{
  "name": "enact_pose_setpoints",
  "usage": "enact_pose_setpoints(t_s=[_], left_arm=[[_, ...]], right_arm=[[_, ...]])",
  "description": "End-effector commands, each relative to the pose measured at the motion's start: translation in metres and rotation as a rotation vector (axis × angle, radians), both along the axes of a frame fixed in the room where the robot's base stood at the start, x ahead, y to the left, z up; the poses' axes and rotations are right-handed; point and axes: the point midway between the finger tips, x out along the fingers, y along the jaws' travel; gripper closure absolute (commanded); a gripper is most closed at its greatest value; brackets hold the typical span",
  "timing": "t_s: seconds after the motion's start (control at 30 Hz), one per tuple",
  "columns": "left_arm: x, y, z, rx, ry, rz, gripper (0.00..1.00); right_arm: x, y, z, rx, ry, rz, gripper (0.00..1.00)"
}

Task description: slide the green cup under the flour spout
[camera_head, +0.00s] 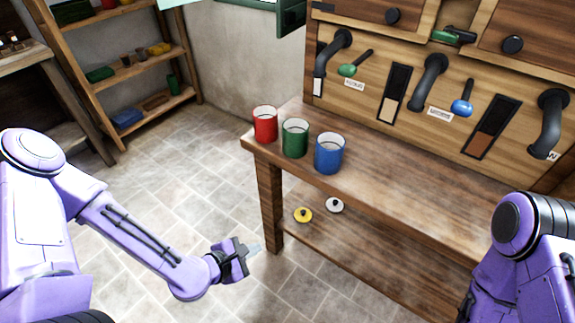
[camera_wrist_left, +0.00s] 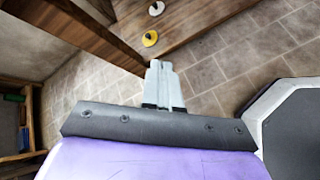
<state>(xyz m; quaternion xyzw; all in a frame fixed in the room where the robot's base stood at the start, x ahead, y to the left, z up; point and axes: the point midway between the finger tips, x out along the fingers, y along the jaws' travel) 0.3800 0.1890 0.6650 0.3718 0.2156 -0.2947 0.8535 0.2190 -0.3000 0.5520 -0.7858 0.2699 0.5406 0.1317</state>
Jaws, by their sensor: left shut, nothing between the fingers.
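The green cup (camera_head: 295,140) stands upright near the left end of the wooden bench (camera_head: 400,205), between a red cup (camera_head: 265,125) and a blue cup (camera_head: 329,155). Three dark curved spouts come out of the panel above the bench: left (camera_head: 334,55), middle (camera_head: 430,82) and right (camera_head: 549,125). Their labels are too small to read surely. My left gripper (camera_head: 255,248) is shut and empty, over the floor, left of and lower than the bench top. Its closed fingers also show in the left wrist view (camera_wrist_left: 164,86). My right gripper is out of view.
A yellow lid-like disc (camera_head: 302,215) and a white one (camera_head: 335,205) lie on the lower shelf. Green-handled (camera_head: 355,63) and blue-handled (camera_head: 462,106) levers sit beside the spouts. Bench top right of the blue cup is clear. Shelves (camera_head: 140,65) stand back left.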

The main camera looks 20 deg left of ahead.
Motion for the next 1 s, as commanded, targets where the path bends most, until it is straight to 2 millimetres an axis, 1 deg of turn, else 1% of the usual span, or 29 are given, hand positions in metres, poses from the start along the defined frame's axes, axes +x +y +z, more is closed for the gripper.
enact_pose_setpoints(t_s=[0.03,0.07,0.1,0.2,0.3,0.4,0.47,0.57,0.9,1.0], left_arm=[[0.024,0.001,0.023,-0.183,-0.072,0.104,1.00],[0.036,0.002,0.040,-0.292,-0.111,0.149,1.00],[0.048,0.005,0.062,-0.423,-0.159,0.198,1.00],[0.067,0.015,0.105,-0.669,-0.250,0.267,1.00],[0.074,0.023,0.129,-0.800,-0.297,0.290,1.00],[0.079,0.024,0.136,-0.840,-0.310,0.293,1.00],[0.084,0.022,0.135,-0.840,-0.309,0.292,1.00],[0.098,0.015,0.134,-0.838,-0.307,0.287,1.00],[0.168,-0.011,0.136,-0.837,-0.306,0.290,1.00],[0.185,-0.016,0.137,-0.837,-0.306,0.293,1.00]], right_arm=[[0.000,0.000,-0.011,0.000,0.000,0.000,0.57],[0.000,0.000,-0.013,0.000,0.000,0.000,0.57],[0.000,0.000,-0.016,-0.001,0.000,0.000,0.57],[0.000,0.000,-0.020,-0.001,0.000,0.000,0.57],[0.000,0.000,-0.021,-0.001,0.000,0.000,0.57],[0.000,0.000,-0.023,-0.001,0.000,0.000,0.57],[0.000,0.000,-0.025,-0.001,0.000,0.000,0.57],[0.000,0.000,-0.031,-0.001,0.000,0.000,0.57],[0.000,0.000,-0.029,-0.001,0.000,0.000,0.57],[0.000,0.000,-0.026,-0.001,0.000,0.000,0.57]])
